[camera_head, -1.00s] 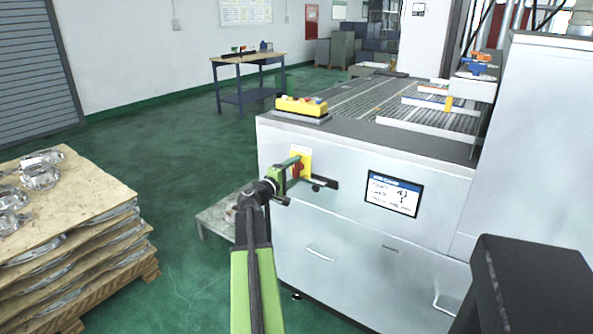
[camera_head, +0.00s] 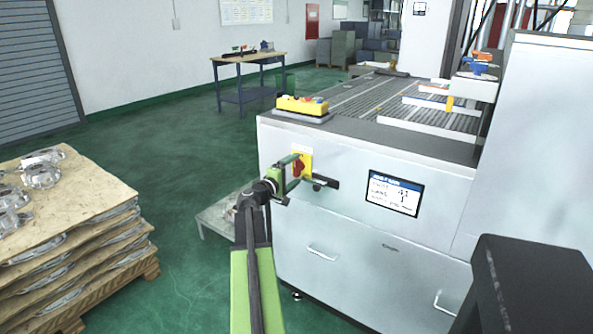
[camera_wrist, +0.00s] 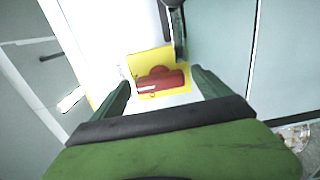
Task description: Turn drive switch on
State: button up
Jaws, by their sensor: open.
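The drive switch is a red rotary handle (camera_head: 298,168) on a yellow plate (camera_head: 307,160), on the left part of the machine's pale front panel. In the wrist view the red handle (camera_wrist: 160,82) lies crosswise on its yellow plate (camera_wrist: 150,62). My gripper (camera_head: 291,166) is in front of the switch and partly covers it in the head view. In the wrist view the fingers of my gripper (camera_wrist: 162,82) are open, one to each side of the red handle. A gap shows on both sides, and I see no contact.
A black handle (camera_head: 326,182) juts out just right of the switch; it also shows in the wrist view (camera_wrist: 178,30). A screen (camera_head: 394,194) is farther right. A yellow control box (camera_head: 302,106) sits on top. A pallet of castings (camera_head: 70,215) stands left.

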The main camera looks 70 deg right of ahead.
jog(key=v, duration=1.7)
